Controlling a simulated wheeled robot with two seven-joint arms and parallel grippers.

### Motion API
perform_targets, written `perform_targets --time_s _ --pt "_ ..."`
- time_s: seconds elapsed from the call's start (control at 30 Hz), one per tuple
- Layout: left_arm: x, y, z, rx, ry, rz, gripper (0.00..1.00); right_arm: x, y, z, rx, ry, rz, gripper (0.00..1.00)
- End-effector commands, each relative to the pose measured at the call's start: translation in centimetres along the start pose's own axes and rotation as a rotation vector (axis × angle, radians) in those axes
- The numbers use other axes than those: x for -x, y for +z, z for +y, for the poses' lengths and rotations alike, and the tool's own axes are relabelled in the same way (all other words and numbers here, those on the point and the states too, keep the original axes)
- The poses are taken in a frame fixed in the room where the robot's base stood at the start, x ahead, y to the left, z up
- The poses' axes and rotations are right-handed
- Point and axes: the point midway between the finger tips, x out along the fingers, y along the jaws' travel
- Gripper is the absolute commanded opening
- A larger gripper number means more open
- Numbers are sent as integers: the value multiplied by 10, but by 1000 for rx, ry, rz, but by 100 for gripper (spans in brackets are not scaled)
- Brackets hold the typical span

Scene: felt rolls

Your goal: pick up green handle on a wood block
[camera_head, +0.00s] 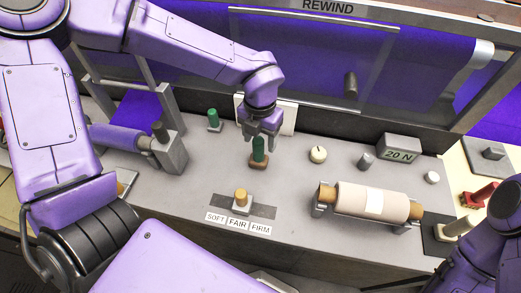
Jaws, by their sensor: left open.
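The green handle (258,149) stands upright on a small brown wood block (258,164) on the grey console top, near the middle of the head view. My left gripper (260,137) points down right over the handle, with its fingers open. The fingertips are close to the handle's top, which they partly hide; I cannot tell whether they touch it. A second green handle (213,117) stands on a pale block to the left, behind. My right arm shows at the lower right, but its gripper is not in view.
A cream knob (318,154), a grey knob (365,161) and a "20 N" box (398,148) stand to the right. A pale felt roll (372,201) lies in a cradle at front right.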

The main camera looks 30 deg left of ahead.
Motion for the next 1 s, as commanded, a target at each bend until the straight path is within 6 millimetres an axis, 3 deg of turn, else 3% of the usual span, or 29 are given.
perform_targets --time_s 0.37,0.63,0.8,0.83,1.0 --pt "-57 -3 5 -4 2 5 63 15 -7 1 -1 -1 1 43" --pt "-63 -2 4 -3 0 2 63 14 -6 1 0 0 1 43" --pt "-63 -2 4 -4 0 2 7 14 -6 1 0 0 1 43" --pt "-63 -2 4 -4 0 2 0 14 -6 1 0 0 1 43" --pt "-63 -2 4 -4 0 2 0 14 -6 1 0 0 1 43"
